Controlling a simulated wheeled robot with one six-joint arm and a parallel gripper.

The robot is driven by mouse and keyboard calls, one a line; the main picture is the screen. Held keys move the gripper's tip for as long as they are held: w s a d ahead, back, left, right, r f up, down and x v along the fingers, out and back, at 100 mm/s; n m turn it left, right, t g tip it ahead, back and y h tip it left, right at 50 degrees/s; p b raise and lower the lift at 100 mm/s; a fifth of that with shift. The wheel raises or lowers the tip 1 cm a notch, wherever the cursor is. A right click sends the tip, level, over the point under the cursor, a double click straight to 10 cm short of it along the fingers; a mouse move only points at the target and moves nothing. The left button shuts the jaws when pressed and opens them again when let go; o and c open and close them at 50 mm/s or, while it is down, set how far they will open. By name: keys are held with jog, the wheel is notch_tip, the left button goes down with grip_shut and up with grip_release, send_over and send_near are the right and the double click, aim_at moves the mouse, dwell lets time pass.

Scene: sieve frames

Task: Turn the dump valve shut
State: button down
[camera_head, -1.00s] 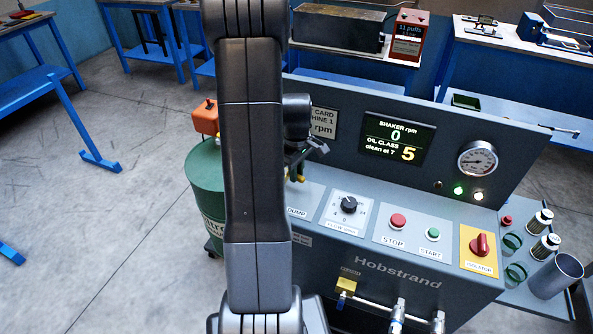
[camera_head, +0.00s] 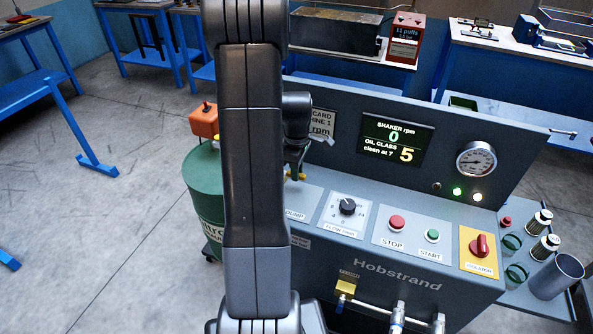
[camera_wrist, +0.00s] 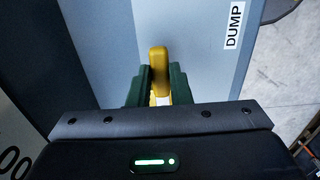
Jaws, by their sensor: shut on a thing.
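The dump valve's yellow handle (camera_wrist: 159,62) stands up from the grey panel beside the DUMP label (camera_wrist: 234,26) in the wrist view. My gripper (camera_wrist: 160,84) is shut on this handle, with one dark green finger on each side of it. In the head view only a bit of yellow (camera_head: 298,176) shows beside my arm, below my dark wrist. My arm hides most of the valve and part of its DUMP label (camera_head: 295,215) there.
The panel also carries a flow knob (camera_head: 347,206), a red STOP button (camera_head: 397,222), a green START button (camera_head: 432,236) and a red isolator knob (camera_head: 482,245). The display (camera_head: 396,142) reads shaker 0 rpm, oil class 5. A green drum (camera_head: 205,195) stands left of my arm.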

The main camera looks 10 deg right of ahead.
jog(key=c, duration=1.3)
grip_release()
jog(key=shift+r, duration=0.1)
notch_tip(320, 180, up, 14)
jog(key=shift+f+b, duration=0.2)
jog(key=shift+b, duration=0.3)
notch_tip(320, 180, down, 14)
jog(key=shift+r+p, duration=0.1)
jog(key=shift+p, duration=0.45)
jog(key=shift+s+a+m, duration=0.15)
jog(key=shift+s+m, duration=0.05)
jog(key=shift+m, duration=0.3)
jog(key=shift+w, duration=0.1)
